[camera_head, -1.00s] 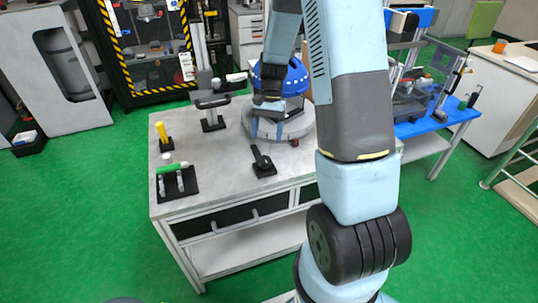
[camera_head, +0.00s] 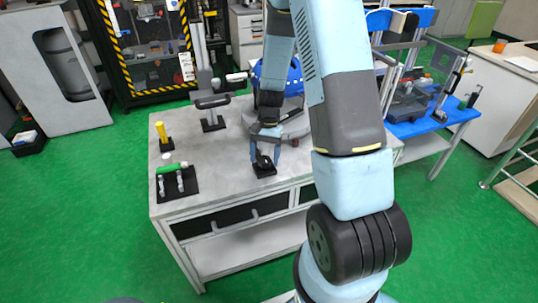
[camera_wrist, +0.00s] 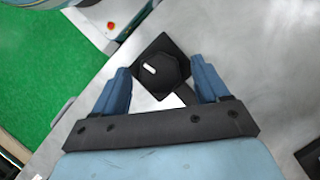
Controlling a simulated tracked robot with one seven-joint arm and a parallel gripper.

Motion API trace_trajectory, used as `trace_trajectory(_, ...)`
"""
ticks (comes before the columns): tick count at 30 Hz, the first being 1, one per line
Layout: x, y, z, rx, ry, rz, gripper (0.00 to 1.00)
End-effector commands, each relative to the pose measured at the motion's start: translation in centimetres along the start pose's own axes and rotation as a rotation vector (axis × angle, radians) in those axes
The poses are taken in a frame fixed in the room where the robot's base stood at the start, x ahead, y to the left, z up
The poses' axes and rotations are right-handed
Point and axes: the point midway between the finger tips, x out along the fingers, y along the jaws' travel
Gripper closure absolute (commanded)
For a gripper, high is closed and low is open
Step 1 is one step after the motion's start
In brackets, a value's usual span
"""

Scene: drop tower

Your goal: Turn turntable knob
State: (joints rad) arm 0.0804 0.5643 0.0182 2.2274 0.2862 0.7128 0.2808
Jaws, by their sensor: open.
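The knob (camera_wrist: 163,72) is black and faceted with a short white mark. It sits on a square black base on the grey workbench (camera_wrist: 215,30). In the head view the knob's black base (camera_head: 264,170) shows near the bench's front edge, in front of the turntable (camera_head: 295,127), a grey round disc with a blue dome. My gripper (camera_wrist: 161,74) is open, its two blue fingers on either side of the knob. It also shows in the head view (camera_head: 265,152), pointing down over the knob. I cannot tell whether the fingers touch it. My arm hides part of the turntable.
A black stand with a green-handled part (camera_head: 172,168) and a yellow post (camera_head: 162,138) stand at the bench's left. A grey handle on a black base (camera_head: 212,118) stands behind. A blue table (camera_head: 430,122) with equipment is at the right.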

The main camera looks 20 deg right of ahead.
Motion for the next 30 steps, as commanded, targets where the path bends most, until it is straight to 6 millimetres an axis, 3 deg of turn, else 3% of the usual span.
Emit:
trace_trajectory(6, -0.01, 0.0, 0.01, 0.0, 0.0, 0.0, 0.28)
trace_trajectory(22, -0.04, 0.0, -0.01, 0.0, 0.0, 0.0, 0.78)
trace_trajectory(30, -0.03, -0.07, 0.0, -0.05, 0.0, 0.02, 0.8)
